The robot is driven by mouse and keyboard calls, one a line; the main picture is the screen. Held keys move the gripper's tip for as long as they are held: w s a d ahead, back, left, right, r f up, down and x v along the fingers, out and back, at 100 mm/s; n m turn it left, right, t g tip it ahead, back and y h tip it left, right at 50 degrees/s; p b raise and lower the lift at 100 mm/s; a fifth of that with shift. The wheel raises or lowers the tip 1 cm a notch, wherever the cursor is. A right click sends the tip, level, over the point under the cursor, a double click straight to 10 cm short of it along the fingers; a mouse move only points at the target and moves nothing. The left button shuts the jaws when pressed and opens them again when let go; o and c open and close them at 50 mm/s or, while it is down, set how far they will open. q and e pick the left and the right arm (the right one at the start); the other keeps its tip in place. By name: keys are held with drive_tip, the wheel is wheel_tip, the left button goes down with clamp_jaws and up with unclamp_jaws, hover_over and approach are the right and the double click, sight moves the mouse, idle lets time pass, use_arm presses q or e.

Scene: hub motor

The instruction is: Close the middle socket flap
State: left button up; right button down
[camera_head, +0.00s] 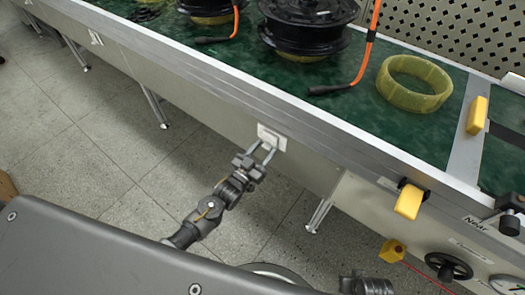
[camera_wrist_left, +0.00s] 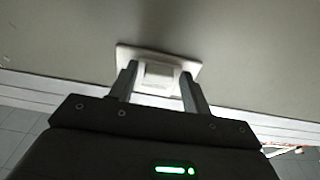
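The middle socket (camera_head: 272,136) is a white square plate on the grey side panel of the workbench. It also shows in the left wrist view (camera_wrist_left: 126,54), with its pale flap (camera_wrist_left: 158,75) in the plate's middle. I cannot tell surely how far the flap stands open. My left gripper (camera_head: 266,152) is at the socket, with its two fingers apart. In the left wrist view the open fingers (camera_wrist_left: 160,84) reach to either side of the flap, and nothing is clearly clamped between them. Whether they touch the plate is unclear.
Another white socket (camera_head: 96,38) is farther left on the panel. The green bench top (camera_head: 355,120) carries black hub motors (camera_head: 305,35), orange cables and a yellow ring (camera_head: 414,84). A yellow block (camera_head: 409,201) juts from the front at right. Open floor lies below.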

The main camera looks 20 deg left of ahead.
use_arm(q)
drive_tip(key=shift+o, duration=0.4)
drive_tip(key=shift+s+f, duration=0.1)
drive_tip(key=shift+s, duration=0.05)
drive_tip(key=v, duration=1)
drive_tip(key=shift+s, duration=0.3)
drive_tip(key=shift+a, duration=0.15)
